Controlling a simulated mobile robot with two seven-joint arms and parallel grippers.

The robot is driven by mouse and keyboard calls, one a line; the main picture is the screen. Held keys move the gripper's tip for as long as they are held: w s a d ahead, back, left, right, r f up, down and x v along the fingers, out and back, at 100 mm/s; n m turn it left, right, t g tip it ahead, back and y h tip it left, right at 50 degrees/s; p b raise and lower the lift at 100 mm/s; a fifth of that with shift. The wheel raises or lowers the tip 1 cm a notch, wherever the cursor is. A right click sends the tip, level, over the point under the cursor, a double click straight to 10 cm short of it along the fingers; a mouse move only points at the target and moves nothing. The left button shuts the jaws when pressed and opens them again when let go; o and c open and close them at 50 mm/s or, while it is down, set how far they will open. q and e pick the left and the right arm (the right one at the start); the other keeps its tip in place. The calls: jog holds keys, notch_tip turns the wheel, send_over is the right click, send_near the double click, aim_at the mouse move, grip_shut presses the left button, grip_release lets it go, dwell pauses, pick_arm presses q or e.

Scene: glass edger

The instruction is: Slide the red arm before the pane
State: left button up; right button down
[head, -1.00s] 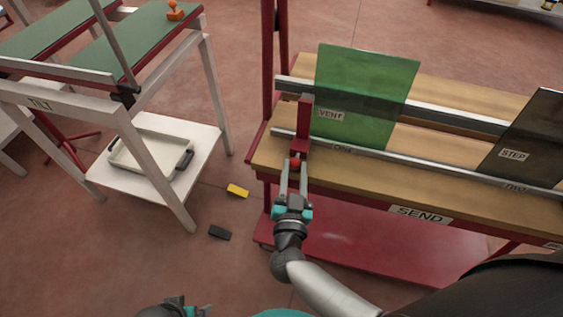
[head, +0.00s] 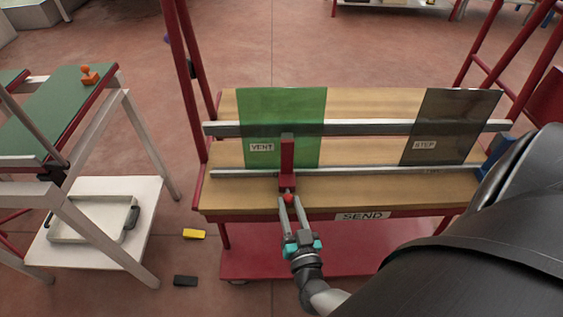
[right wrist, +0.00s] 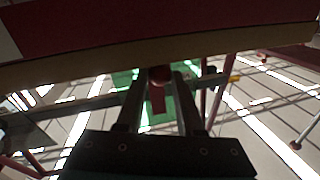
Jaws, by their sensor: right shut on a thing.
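The red arm (head: 287,158) stands upright on the front metal rail, in front of the green pane (head: 307,115) labelled VENT. It overlaps the pane right of its middle, with green showing on both sides. My right gripper (head: 288,200) is shut on the red ball knob at the arm's near end. In the right wrist view the red knob (right wrist: 160,75) sits between the fingertips, with the green pane (right wrist: 123,79) behind. My left gripper is out of view.
A dark pane (head: 457,115) labelled STEP stands further right along the rails of the wooden-topped cart (head: 370,193). The front rail (head: 355,172) between arm and dark pane is clear. A green-topped table (head: 50,120) stands left. A yellow block (head: 194,234) and black block (head: 185,281) lie on the floor.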

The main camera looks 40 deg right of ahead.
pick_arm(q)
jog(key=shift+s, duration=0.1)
pick_arm(e)
jog(key=shift+s+d+f, duration=0.1)
jog(key=shift+s+d, duration=0.05)
jog(key=c, duration=0.5)
grip_release()
jog(key=shift+c, duration=0.2)
jog(key=shift+s+a, duration=0.2)
jog(key=shift+s, duration=0.1)
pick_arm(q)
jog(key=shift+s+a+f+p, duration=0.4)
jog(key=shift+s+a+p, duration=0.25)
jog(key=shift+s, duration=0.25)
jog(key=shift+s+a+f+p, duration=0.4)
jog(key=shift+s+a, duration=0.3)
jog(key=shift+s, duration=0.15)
pick_arm(e)
jog(key=v, duration=1.4)
jog(key=shift+s, duration=0.25)
jog(key=shift+a, duration=0.1)
